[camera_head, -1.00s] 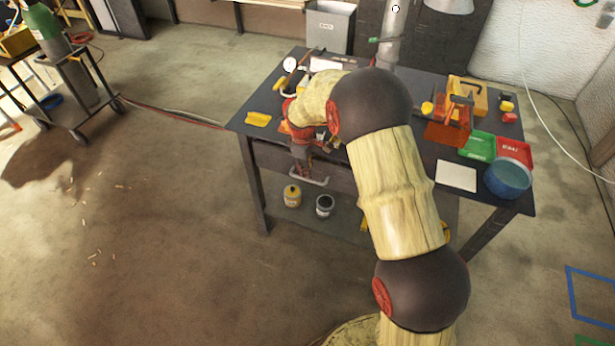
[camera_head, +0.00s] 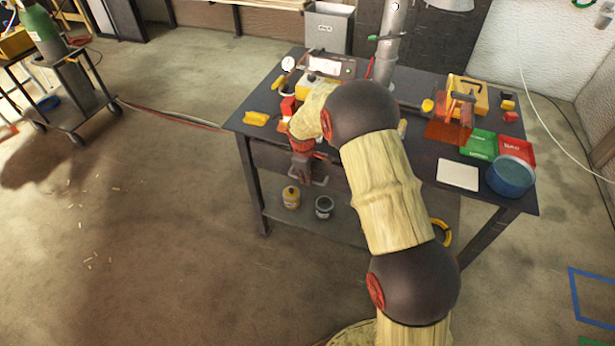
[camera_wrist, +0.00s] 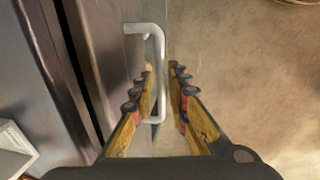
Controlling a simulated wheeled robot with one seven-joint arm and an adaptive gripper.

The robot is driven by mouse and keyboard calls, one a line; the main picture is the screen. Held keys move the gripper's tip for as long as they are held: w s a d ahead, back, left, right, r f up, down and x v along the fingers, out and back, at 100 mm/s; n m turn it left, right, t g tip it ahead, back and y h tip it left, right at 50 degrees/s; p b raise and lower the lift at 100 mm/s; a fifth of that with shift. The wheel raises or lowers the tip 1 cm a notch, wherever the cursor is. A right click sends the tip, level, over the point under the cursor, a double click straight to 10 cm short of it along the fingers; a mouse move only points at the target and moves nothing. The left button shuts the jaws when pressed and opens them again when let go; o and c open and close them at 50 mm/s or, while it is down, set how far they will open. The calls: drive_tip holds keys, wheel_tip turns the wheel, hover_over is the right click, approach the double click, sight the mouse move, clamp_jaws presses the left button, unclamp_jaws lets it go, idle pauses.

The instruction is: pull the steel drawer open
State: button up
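The steel drawer (camera_wrist: 105,60) is under the tabletop; its front stands at the left of the wrist view. Its pale bar handle (camera_wrist: 158,75) stands off the front and runs between my fingers. In the head view my gripper (camera_head: 303,172) is at the front of the workbench, by the handle (camera_head: 321,181). The drawer front (camera_head: 272,158) looks about flush with the bench there, partly hidden by my arm.
The workbench (camera_head: 420,170) carries a yellow box (camera_head: 467,92), a green tray (camera_head: 479,146), a red tray (camera_head: 515,150) and a blue bowl (camera_head: 511,176). Two cans (camera_head: 291,197) stand on the lower shelf (camera_head: 350,222).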

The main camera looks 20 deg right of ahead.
clamp_jaws()
idle(0.5)
drive_tip(key=s+a+p, duration=0.1)
drive_tip(key=s+a, duration=0.6)
drive_tip(key=s, duration=0.4)
drive_tip(key=s+a+p, duration=0.1)
drive_tip(key=s+a, duration=0.7)
drive_tip(key=s, duration=0.2)
drive_tip(key=shift+s+a, duration=0.3)
drive_tip(key=shift+s, duration=0.05)
drive_tip(key=shift+o, duration=1.9)
unclamp_jaws()
drive_tip(key=shift+w, duration=0.1)
drive_tip(key=shift+r, duration=0.1)
wheel_tip(320, 180, up, 12)
drive_tip(key=s+a, duration=0.1)
drive_tip(key=shift+s+a+f, duration=0.15)
drive_tip(key=shift+s+f, duration=0.05)
drive_tip(key=shift+s, duration=0.2)
